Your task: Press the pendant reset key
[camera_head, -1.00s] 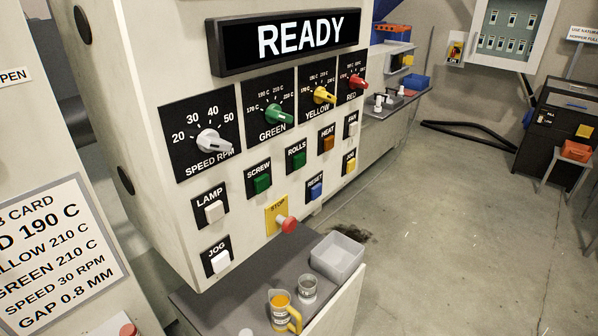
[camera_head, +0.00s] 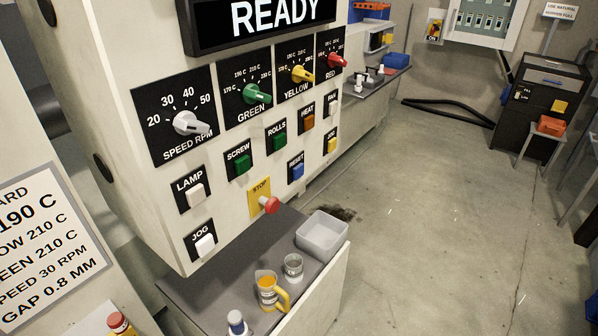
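The blue RESET key (camera_head: 297,171) sits on the front of the control pendant (camera_head: 225,215), below the orange HEAT key and right of the green ROLLS key. It is unobstructed in the head view. The pendant's display (camera_head: 262,14) reads READY, with its top edge cut off by the frame. Neither of my grippers is in view, and nothing touches the RESET key.
A red STOP button (camera_head: 268,205) projects from a yellow plate below the RESET key. The grey shelf (camera_head: 240,262) under the pendant holds a grey bin (camera_head: 322,236), a metal cup (camera_head: 293,267) and an orange-filled jug (camera_head: 270,291). Concrete floor (camera_head: 430,220) is open at right.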

